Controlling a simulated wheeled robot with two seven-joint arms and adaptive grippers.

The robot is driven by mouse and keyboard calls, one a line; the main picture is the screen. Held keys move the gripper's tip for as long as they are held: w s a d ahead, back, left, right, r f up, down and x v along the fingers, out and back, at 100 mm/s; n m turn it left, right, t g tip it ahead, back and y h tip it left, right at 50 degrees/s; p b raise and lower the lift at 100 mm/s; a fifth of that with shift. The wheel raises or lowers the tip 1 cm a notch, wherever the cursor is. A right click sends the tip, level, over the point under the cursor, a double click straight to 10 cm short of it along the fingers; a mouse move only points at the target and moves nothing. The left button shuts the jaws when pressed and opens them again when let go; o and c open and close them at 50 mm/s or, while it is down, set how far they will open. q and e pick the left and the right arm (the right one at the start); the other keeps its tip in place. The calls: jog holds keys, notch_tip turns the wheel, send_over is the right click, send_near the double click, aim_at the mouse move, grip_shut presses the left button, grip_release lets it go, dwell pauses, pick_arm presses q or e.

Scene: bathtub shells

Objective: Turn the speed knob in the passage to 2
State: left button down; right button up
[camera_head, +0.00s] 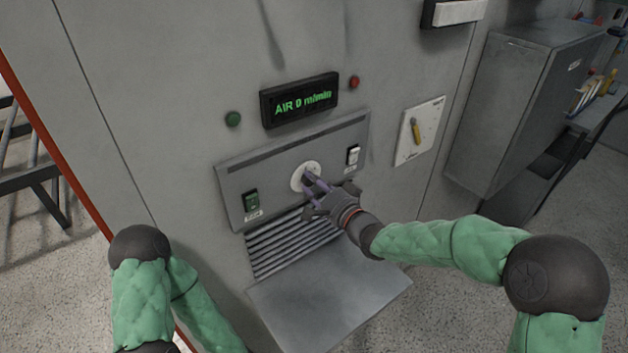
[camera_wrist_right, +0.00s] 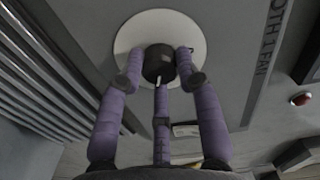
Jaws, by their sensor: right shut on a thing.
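The speed knob (camera_wrist_right: 158,62) is a small dark round knob on a white dial disc (camera_wrist_right: 193,34). In the head view the disc (camera_head: 297,178) sits mid-panel on the grey cabinet. A thin pale pointer mark shows on the knob; I cannot read numbers on the disc. My right gripper (camera_wrist_right: 160,80) is shut on the knob, with its purple fingers around it; in the head view the gripper (camera_head: 311,184) partly covers it. The display (camera_head: 300,100) above reads "AIR 0 m/min". My left gripper is out of view.
A grille (camera_head: 290,243) and sloping metal shelf (camera_head: 330,298) lie below. A yellow-handled lever (camera_head: 417,130) is on the right. A grey cabinet (camera_head: 515,105) stands farther right.

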jog(key=shift+w+d+r+m, duration=0.15)
jog(key=shift+r+m, duration=0.15)
jog(key=shift+m, duration=0.3)
jog(key=o, duration=1.1)
jog(key=shift+o, duration=0.2)
jog(key=shift+f, duration=0.2)
jog(key=v, duration=1.2)
